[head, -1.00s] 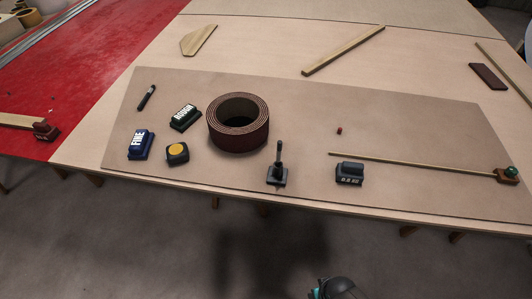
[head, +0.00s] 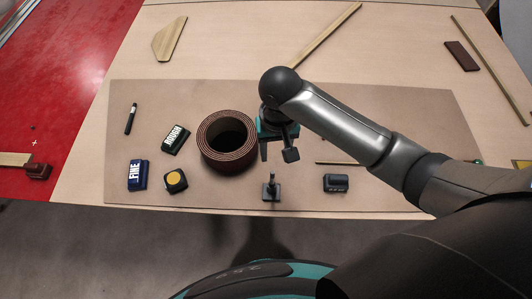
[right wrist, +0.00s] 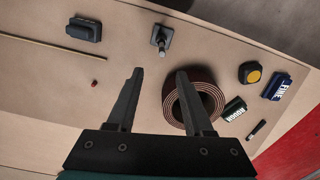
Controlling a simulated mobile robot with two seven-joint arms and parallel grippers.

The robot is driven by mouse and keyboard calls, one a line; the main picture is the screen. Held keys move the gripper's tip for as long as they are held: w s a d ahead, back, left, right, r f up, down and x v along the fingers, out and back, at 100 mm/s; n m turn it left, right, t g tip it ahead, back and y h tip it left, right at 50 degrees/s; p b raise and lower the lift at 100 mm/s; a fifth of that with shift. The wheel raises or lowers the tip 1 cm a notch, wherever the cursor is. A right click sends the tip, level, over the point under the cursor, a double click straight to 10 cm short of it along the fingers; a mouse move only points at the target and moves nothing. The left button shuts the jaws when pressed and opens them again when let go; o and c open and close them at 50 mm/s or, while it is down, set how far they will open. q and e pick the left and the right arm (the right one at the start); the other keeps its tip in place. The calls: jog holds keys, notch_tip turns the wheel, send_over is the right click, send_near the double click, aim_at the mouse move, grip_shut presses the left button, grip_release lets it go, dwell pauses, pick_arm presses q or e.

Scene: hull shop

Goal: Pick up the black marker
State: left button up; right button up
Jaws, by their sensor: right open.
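The black marker (head: 131,118) lies on the brown mat at its left side in the head view, above the blue FINE block. It also shows small at the lower right of the right wrist view (right wrist: 258,129), beyond the ROUGH block. My right gripper (head: 278,155) is open and empty above the mat, just right of the brown roll, well to the right of the marker. In the right wrist view its two fingers (right wrist: 158,72) stand apart with nothing between them. My left gripper does not show.
Between marker and gripper are the ROUGH block (head: 175,139) and the brown roll (head: 228,142). The FINE block (head: 138,175), yellow-topped block (head: 175,181), small upright-handled tool (head: 271,188) and dark weight (head: 336,183) line the near side. Mat (head: 100,100) around the marker is clear.

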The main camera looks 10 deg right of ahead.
jog(key=b, duration=0.1)
send_over(272, 177)
jog(key=f, duration=0.5)
jog(key=shift+w+d+f, duration=0.15)
jog(key=shift+d+f, duration=0.15)
jog(key=shift+d, duration=0.05)
notch_tip(272, 177, down, 3)
jog(key=shift+w+r+b, duration=0.1)
jog(key=shift+b, duration=0.25)
jog(key=shift+f, duration=0.85)
jog(key=f+b, duration=0.1)
jog(key=f, duration=0.2)
jog(key=shift+a+f, duration=0.2)
jog(key=shift+f, duration=0.6)
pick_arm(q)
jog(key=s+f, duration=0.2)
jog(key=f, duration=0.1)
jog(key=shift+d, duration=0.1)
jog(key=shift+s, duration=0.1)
pick_arm(e)
jog(key=shift+c, duration=0.2)
